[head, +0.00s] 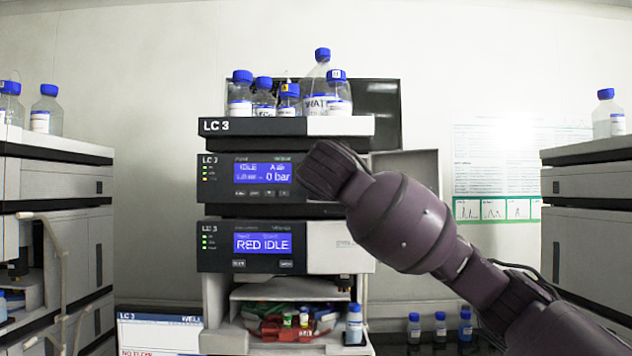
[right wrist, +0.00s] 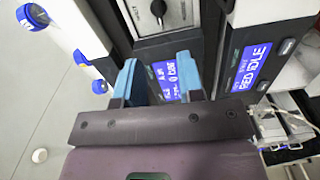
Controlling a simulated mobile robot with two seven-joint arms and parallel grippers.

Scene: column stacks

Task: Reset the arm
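My right arm (head: 405,222) comes in from the lower right of the head view and ends in front of the middle LC 3 module (head: 215,172). Its fingers are hidden there. In the right wrist view my right gripper (right wrist: 158,80) has its two blue fingers spread apart with nothing held between them. Behind the fingers is a blue display with white text (right wrist: 168,92). A second display reading RED IDLE (right wrist: 250,68) is right of the fingers. My left gripper is in neither view.
The LC 3 stack's top tray (head: 270,126) holds several blue-capped bottles (head: 240,95). An open lower bay (head: 270,292) holds vials and a bottle (head: 354,325). Other stacks stand at left (head: 60,200) and right (head: 590,190). Small dark bottles (head: 440,327) stand behind my arm.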

